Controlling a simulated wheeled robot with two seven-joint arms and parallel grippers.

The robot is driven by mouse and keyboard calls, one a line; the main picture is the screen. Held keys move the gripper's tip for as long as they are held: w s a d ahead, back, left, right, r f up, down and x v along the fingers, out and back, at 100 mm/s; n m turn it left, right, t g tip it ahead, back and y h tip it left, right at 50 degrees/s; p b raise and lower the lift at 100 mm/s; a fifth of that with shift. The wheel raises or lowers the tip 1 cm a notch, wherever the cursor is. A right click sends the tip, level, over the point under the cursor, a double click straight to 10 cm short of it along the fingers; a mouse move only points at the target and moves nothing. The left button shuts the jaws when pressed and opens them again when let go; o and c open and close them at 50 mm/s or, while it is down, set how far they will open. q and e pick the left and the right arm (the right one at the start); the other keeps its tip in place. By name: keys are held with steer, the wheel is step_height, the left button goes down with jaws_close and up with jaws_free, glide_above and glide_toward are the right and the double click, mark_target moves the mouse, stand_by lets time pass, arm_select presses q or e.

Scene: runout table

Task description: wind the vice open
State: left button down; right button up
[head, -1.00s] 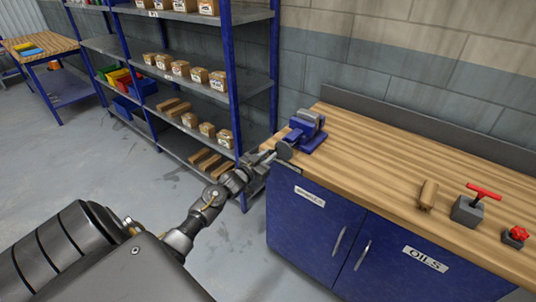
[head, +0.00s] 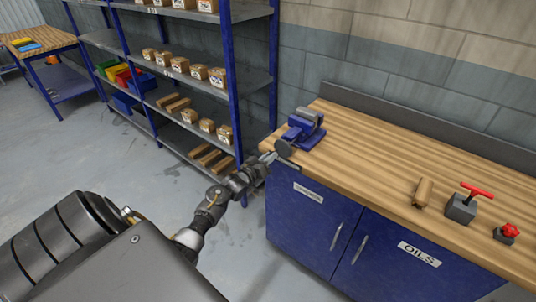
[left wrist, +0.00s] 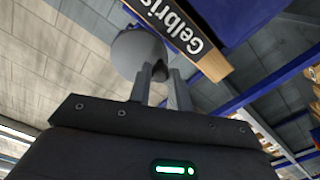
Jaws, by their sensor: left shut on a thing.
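The blue vice (head: 304,128) is mounted at the left front corner of the wooden workbench. Its grey round handwheel (head: 284,149) faces out past the bench edge, toward my left gripper (head: 268,158). In the left wrist view the grey handwheel (left wrist: 136,50) is large and close, at the tips of my left gripper's two fingers (left wrist: 158,76). The fingers are shut on its rim. The screw behind the wheel and the gap between the jaws are hidden or too small to judge. My right gripper is not in view.
A wooden block (head: 423,191), a grey block with a red T-handle (head: 461,208) and a red knob on a grey base (head: 506,234) stand on the bench (head: 370,150) to the right. Blue cabinet doors (head: 310,222) lie below. A shelf rack (head: 228,90) stands close on the left.

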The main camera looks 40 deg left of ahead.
arm_select(q)
steer(key=shift+f+n, duration=0.15)
steer(key=shift+n, duration=0.55)
steer(key=c, duration=1.4)
jaws_free()
steer(key=m+b, duration=0.4)
steer(key=m, duration=2.1)
steer(key=shift+d, duration=0.1)
